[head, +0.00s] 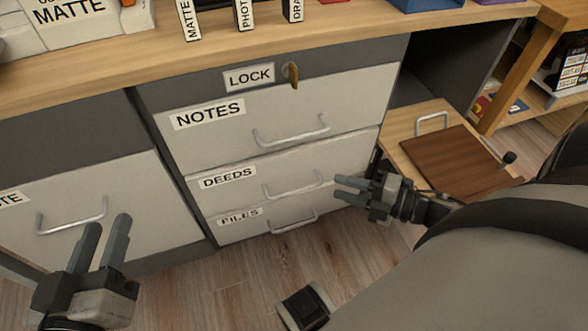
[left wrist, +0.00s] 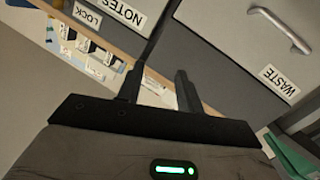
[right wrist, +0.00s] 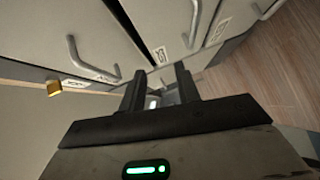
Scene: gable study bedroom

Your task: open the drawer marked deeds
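The deeds drawer (head: 250,199) is the middle labelled drawer of the grey cabinet, between notes and files. It looks shut, with its label (head: 228,178) at the upper left and a bar handle (head: 293,188) at the right. My right gripper (head: 337,188) is open and empty, with its fingertips just right of that handle and apart from it. It also shows open in the right wrist view (right wrist: 160,85), facing the drawer fronts. My left gripper (head: 108,228) is open and empty before the left cabinet section; its fingers also show in the left wrist view (left wrist: 158,92).
A key (head: 292,76) sits in the lock above the notes drawer (head: 270,115). The files drawer (head: 245,228) is below deeds. The waste drawer (head: 110,190) is at the left. Wooden floor (head: 230,285) lies open in front.

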